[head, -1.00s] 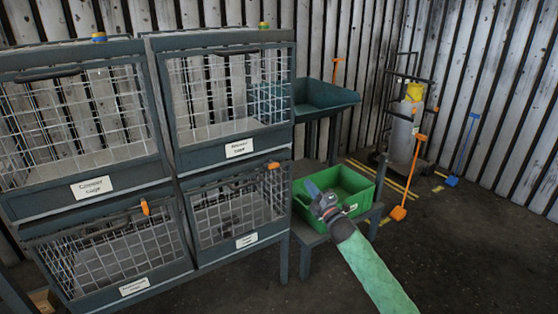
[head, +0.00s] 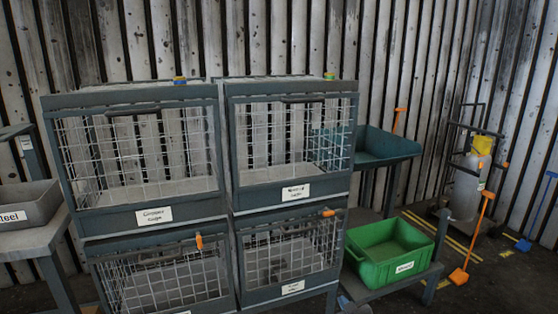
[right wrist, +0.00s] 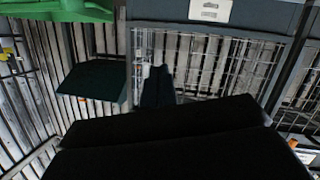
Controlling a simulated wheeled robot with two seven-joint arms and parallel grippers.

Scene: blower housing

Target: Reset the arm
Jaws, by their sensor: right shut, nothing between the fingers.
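My right gripper (head: 350,304) barely shows at the bottom edge of the head view, below and left of the green bin (head: 390,253). In the right wrist view its dark fingers (right wrist: 157,84) are together with nothing between them. The wrist picture looks upside down, with the green bin (right wrist: 60,10) at its top left and cage mesh behind the fingers. Most of my right arm is out of the head view. My left gripper is not in view.
Wire-mesh cages (head: 135,212) stand in two stacked rows, with orange latches on the lower ones. A teal tray (head: 380,143), a gas cylinder on a trolley (head: 466,172) and an orange broom (head: 473,240) are to the right. A grey bin (head: 35,202) sits on the left table.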

